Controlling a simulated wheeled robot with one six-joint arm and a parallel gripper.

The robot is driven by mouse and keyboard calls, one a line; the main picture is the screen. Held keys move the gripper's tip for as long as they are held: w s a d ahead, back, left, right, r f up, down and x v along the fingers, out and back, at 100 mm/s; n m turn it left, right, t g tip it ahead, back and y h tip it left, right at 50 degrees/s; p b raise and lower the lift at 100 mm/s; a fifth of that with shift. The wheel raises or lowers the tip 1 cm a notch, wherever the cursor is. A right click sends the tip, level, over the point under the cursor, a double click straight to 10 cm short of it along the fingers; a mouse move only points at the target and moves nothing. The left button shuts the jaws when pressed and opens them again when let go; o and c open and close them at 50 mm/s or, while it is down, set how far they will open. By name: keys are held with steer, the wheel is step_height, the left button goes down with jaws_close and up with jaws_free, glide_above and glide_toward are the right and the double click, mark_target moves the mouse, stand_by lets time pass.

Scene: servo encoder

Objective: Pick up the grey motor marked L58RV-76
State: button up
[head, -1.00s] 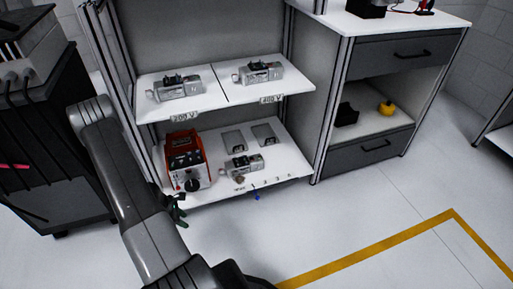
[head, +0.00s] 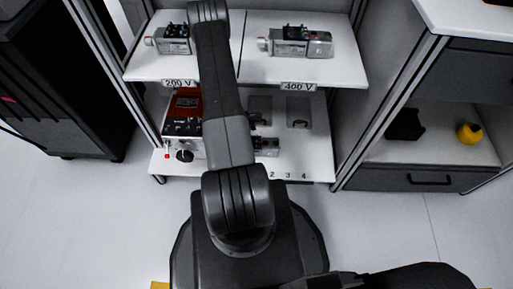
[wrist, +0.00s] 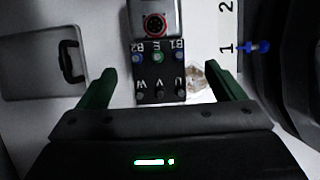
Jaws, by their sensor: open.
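Three grey motors show in the head view, and I cannot read L58RV-76 on any. One (head: 172,40) is on the upper shelf above the 200 V label, another (head: 300,43) above the 400 V label. The third (head: 266,146) is on the lower shelf, partly hidden by my arm. In the wrist view a grey motor (wrist: 153,12) with a black terminal block lettered U, V, W lies ahead of my gripper (wrist: 163,78). My gripper is open, its green fingers apart on either side of the block's near end. Nothing is held. In the head view the gripper is hidden.
A grey plate with a black handle (wrist: 45,65) lies left of my gripper. A blue knob (wrist: 258,47) by mark 1 and a pale clear object (wrist: 196,78) are near the right finger.

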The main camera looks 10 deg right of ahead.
mark_target(257, 145)
steer(key=b+x, duration=0.2)
steer(key=x, duration=0.6)
steer(key=shift+w+a, duration=0.1)
steer(key=shift+w, duration=0.1)
steer(key=shift+r, duration=0.1)
jaws_close()
